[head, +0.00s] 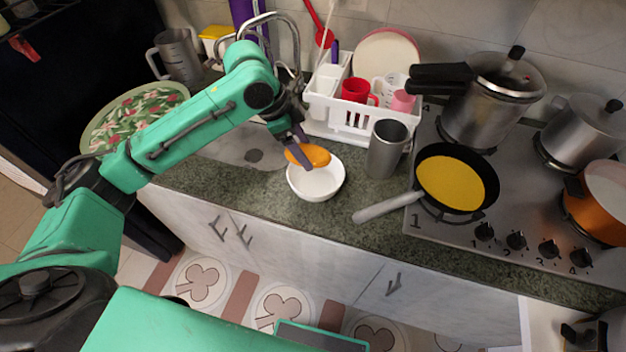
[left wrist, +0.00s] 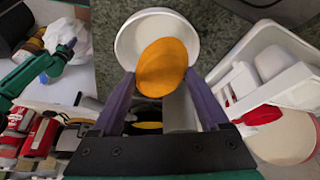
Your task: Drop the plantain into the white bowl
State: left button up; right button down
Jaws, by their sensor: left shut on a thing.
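The orange-yellow plantain (head: 316,155) is held between the purple fingers of my left gripper (head: 299,148). It is above the white bowl (head: 318,187), near the bowl's back left rim, and hides part of it. In the left wrist view the plantain (left wrist: 162,66) sits between the fingertips (left wrist: 162,88), overlapping the lower part of the bowl (left wrist: 128,42). The inside of the bowl that shows is empty. My right gripper is outside the head view. A teal arm (left wrist: 38,74), apparently mine, shows small at the left of the wrist view; its jaws are unclear.
Behind the bowl stands a white dish rack (head: 350,122) with cups and a plate. A metal cup (head: 386,150) stands just right of the bowl. Farther right are a pan (head: 455,180) on the stove and a pressure cooker (head: 490,100). The sink (head: 235,150) is to the left.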

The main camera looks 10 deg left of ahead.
pick_arm(q)
jog(key=o, duration=1.3)
jog(key=shift+c, duration=0.2)
jog(key=b+v, duration=0.1)
jog(key=v, duration=1.3)
jog(key=shift+r, duration=0.3)
